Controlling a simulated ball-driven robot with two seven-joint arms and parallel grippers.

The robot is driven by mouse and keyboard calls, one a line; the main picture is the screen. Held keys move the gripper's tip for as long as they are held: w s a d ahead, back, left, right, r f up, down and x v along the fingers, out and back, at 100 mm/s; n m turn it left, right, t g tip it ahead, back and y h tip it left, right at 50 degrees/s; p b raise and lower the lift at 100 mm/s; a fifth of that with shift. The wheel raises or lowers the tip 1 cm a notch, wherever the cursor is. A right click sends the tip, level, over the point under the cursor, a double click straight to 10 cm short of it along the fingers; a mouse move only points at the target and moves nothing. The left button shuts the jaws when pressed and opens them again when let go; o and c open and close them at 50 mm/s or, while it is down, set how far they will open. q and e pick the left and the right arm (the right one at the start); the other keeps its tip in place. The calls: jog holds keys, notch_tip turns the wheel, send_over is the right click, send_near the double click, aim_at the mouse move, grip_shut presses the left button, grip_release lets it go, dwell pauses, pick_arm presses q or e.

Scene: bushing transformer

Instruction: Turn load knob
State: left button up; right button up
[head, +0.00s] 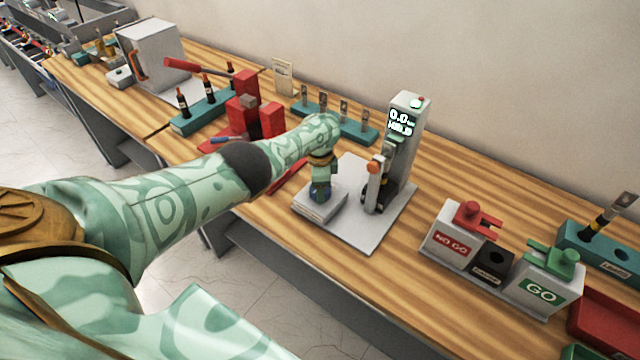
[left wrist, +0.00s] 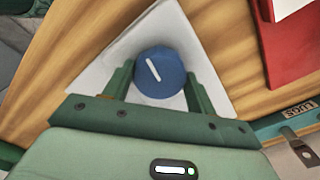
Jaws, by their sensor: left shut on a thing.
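The load knob (left wrist: 158,73) is round and blue with a white line, which slants from upper left to lower right in the left wrist view. It sits on a light grey base (left wrist: 96,66), which also shows in the head view (head: 331,206). My left gripper (left wrist: 158,82) has one green finger on each side of the knob and is shut on it. In the head view my left gripper (head: 319,192) comes down from above and mostly hides the knob. A grey tester (head: 401,135) stands on the same plate, with a lit display reading 0.0 and a line below.
A red press (head: 245,108) stands behind my left arm. NO GO (head: 452,250) and GO (head: 541,291) boxes stand to the right, with a red tray (head: 605,325) beyond. Bare wood lies between the plate and the boxes.

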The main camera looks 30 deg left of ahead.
pick_arm(q)
jog(key=shift+n, duration=0.5)
jog(key=shift+r, duration=0.1)
jog(key=o, duration=1)
notch_tip(320, 180, up, 16)
jog(key=p, duration=1.2)
jog(key=shift+r, duration=0.1)
